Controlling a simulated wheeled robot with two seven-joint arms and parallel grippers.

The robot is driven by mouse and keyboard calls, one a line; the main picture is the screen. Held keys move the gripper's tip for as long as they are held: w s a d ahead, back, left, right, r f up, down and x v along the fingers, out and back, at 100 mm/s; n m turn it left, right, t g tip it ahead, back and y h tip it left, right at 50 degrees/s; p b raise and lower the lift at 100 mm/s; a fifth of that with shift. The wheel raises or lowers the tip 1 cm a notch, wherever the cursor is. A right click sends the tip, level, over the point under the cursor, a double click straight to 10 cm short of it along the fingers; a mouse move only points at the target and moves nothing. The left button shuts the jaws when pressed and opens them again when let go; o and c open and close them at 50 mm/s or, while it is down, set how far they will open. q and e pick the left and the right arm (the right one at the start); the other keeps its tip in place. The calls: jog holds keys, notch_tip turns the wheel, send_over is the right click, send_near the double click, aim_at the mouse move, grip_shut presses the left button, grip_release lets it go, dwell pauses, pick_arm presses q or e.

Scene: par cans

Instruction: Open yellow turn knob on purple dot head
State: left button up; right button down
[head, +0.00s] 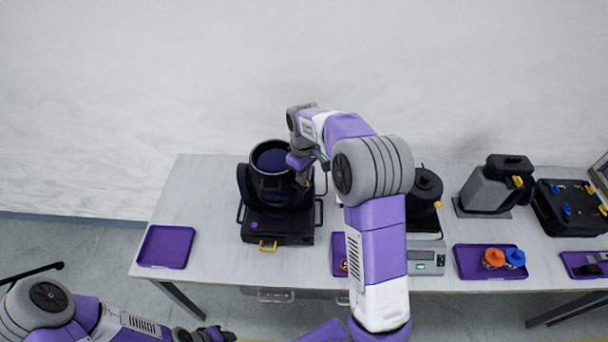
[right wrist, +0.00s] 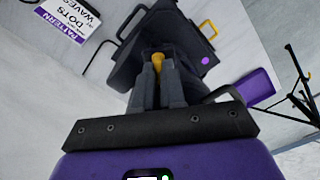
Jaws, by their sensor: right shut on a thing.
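The purple dot head (head: 270,160) is a black par can on a black base at the left part of the table. A purple dot (head: 254,225) marks its base and also shows in the right wrist view (right wrist: 205,60). My right gripper (head: 302,176) is at the right side of the can. In the right wrist view its fingers are shut on the yellow turn knob (right wrist: 158,61). The fingers hide part of the knob, and I cannot tell how far it is turned. My left gripper (head: 216,334) is low at the bottom edge, away from the table, its fingers unclear.
A purple tray (head: 167,246) lies left of the head. My right arm covers part of another tray (head: 338,255). Further right are a black lamp (head: 424,190), a grey device (head: 485,190), a tray with orange and blue items (head: 470,273) and a black case (head: 570,207).

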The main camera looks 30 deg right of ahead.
jog(key=shift+m, duration=0.3)
jog(key=m+p, duration=0.1)
jog(key=m, duration=0.2)
jog(key=shift+r+m, duration=0.1)
jog(key=shift+m, duration=0.2)
jog(key=m+p, duration=0.1)
jog(key=m, duration=0.3)
jog(key=shift+d+m, duration=0.1)
jog(key=shift+m, duration=0.2)
jog(key=m+p, duration=0.1)
jog(key=m, duration=0.3)
jog(key=shift+m, duration=0.3)
jog(key=m+p, duration=0.1)
jog(key=m, duration=0.3)
jog(key=shift+m, duration=0.3)
jog(key=shift+p, duration=0.3)
jog(key=c, duration=1.2)
grip_release()
